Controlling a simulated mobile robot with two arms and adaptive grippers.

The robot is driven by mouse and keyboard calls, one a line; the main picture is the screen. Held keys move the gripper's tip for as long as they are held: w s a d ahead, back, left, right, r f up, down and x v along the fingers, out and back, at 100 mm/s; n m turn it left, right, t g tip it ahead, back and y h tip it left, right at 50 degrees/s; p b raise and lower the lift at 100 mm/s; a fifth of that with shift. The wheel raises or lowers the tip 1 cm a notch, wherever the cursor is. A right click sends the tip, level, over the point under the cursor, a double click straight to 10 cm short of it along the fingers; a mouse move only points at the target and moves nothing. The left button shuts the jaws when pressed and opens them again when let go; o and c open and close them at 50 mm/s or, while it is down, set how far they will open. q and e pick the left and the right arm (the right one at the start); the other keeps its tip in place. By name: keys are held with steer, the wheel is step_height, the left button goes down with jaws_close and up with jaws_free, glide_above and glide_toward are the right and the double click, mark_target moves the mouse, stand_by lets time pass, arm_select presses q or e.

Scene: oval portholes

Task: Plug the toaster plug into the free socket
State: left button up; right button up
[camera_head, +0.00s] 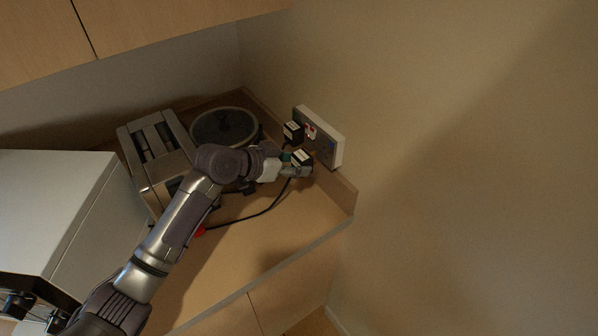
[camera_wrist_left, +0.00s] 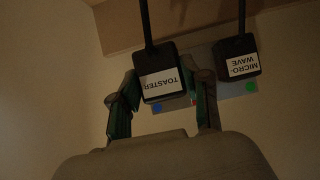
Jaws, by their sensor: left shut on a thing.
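The toaster plug (camera_head: 302,157) is a black block with a white label, read as TOASTER in the left wrist view (camera_wrist_left: 158,82). My left gripper (camera_head: 296,170) is shut on it, with a finger on each side in the wrist view (camera_wrist_left: 165,92). The plug is close in front of the socket plate (camera_head: 337,151); I cannot tell whether it touches. A blue dot on the plate (camera_wrist_left: 186,100) shows beside the plug. The microwave plug (camera_head: 292,132) sits at the plate's other end, by a green dot, and also shows in the wrist view (camera_wrist_left: 238,58). My right gripper is out of view.
A toaster (camera_head: 158,150) and a round dark-topped item (camera_head: 224,126) stand on the wooden counter (camera_head: 275,228). A large white box (camera_head: 60,200) stands at left. A dark cable (camera_head: 262,211) runs across the counter below my gripper. Counter space toward the front edge is clear.

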mark_target(305, 155)
arm_select(q)
steer(key=shift+w+d, duration=0.3)
steer(key=shift+d, duration=0.1)
steer(key=shift+w+d, duration=0.15)
steer(key=shift+d, duration=0.2)
steer(key=shift+s+a+r, duration=0.1)
steer(key=shift+s+r, duration=0.05)
steer(key=shift+s, duration=0.05)
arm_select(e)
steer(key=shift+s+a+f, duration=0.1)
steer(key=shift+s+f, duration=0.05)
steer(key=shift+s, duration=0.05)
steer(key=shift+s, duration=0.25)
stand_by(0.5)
arm_select(q)
steer(key=shift+w+d, duration=0.8)
steer(key=shift+d, duration=0.35)
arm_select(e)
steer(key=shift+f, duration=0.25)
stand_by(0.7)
arm_select(q)
steer(key=shift+w+d+r+b, duration=0.1)
steer(key=shift+w+d+b, duration=0.1)
steer(key=shift+b, duration=0.15)
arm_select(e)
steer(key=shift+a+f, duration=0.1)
